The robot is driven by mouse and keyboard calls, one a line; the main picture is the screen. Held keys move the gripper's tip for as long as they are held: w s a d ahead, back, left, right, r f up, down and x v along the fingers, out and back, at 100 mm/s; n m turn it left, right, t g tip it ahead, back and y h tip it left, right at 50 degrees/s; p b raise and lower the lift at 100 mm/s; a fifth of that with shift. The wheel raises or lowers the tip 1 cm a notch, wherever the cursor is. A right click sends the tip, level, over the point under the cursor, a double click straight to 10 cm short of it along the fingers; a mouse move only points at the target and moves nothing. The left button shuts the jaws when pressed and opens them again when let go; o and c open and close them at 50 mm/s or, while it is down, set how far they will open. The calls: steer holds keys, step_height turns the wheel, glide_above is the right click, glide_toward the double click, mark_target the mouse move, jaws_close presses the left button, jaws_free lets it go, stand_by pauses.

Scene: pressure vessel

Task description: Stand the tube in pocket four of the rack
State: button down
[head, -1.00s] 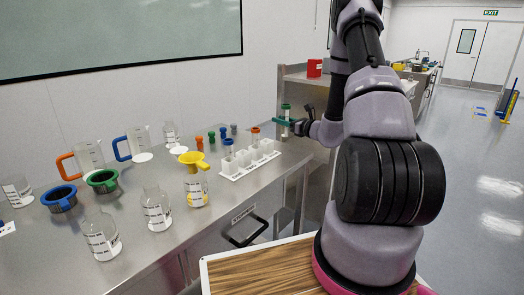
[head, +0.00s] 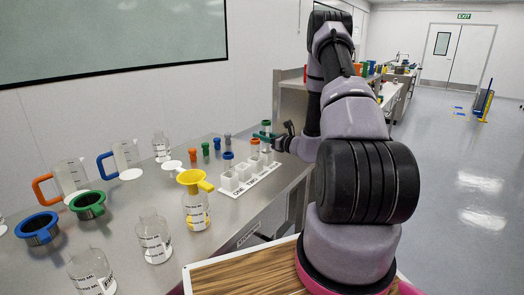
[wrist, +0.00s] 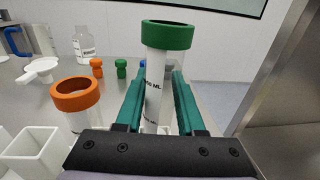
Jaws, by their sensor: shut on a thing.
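My gripper (wrist: 158,105) is shut on a clear tube (wrist: 152,85) with a green collar, seen between its two teal fingers in the wrist view. The tube is upright. In the head view my gripper (head: 270,137) holds it at the far end of the white rack (head: 236,190). The tube's lower end is hidden, so I cannot tell whether it is inside a pocket or above it. An orange-collared tube (wrist: 76,100) stands in the rack just left of my gripper. Front pockets look empty.
Several coloured stoppers (head: 205,148) stand behind the rack. A bottle with a yellow funnel (head: 195,200) stands to its left. Beakers, bottles and ringed items fill the left bench (head: 120,215). A steel shelf unit (head: 290,90) rises beyond the rack.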

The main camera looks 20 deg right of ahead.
steer(key=shift+f, duration=2.5)
steer(key=shift+f, duration=0.1)
steer(key=c, duration=0.5)
jaws_free()
